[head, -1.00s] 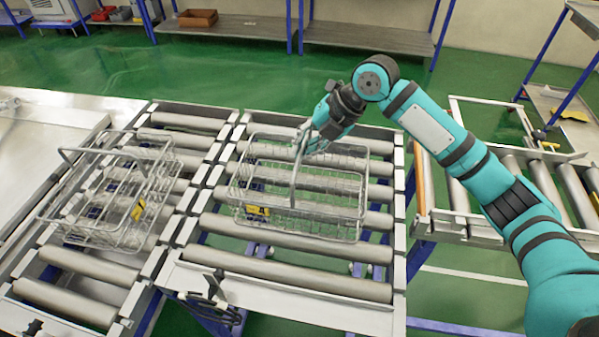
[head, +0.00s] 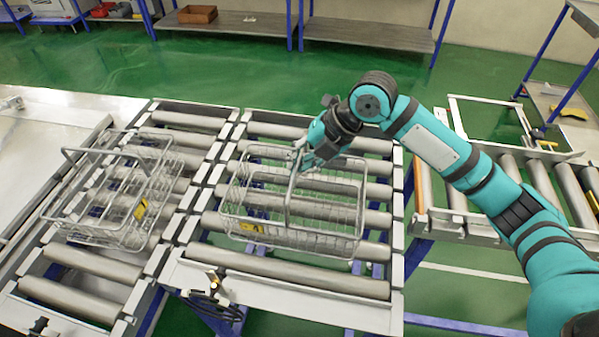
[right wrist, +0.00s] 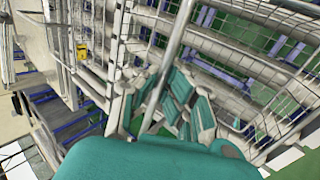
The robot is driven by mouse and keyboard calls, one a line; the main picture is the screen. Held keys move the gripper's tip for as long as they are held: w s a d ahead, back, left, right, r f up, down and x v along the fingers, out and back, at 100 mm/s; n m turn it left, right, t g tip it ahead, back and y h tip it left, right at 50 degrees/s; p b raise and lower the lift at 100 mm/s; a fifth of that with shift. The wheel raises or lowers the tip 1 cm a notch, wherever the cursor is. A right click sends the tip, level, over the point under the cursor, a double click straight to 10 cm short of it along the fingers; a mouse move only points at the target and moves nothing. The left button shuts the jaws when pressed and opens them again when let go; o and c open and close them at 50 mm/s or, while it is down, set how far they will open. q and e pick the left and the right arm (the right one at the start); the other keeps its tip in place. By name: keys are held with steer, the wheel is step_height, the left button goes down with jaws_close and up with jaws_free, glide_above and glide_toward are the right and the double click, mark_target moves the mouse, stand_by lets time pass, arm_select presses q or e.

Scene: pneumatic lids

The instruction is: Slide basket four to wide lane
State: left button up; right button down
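A wire basket (head: 325,228) with a yellow tag on its near side sits on the middle roller lane (head: 300,283), the wider of the two front lanes. My right gripper (head: 297,158) reaches down to its raised handle at the basket's far side. In the right wrist view the handle bar (right wrist: 184,25) runs between the fingers (right wrist: 163,80), which look closed on it. A second wire basket (head: 108,238), also yellow-tagged, stands on the narrower left roller lane (head: 85,265). No number is readable on either tag. My left gripper is out of view.
Another roller section (head: 500,240) lies to the right, across a gap of green floor. A steel table (head: 45,125) adjoins the left lane. Shelving with a brown bin (head: 197,14) stands at the back. Bare rollers lie before and behind the middle basket.

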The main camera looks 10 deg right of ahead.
mark_target(291, 189)
steer(key=shift+r, duration=0.1)
steer(key=shift+s+a+p, duration=0.4)
steer(key=shift+s+a, duration=0.05)
steer(key=shift+s, duration=0.65)
steer(key=shift+s+a+p, duration=0.4)
steer(key=shift+s+a, duration=0.1)
steer(key=shift+s, duration=0.6)
steer(key=shift+s+a+p, duration=0.4)
steer(key=shift+s+a, duration=0.05)
steer(key=shift+s, duration=0.65)
steer(key=c, duration=1.4)
jaws_free()
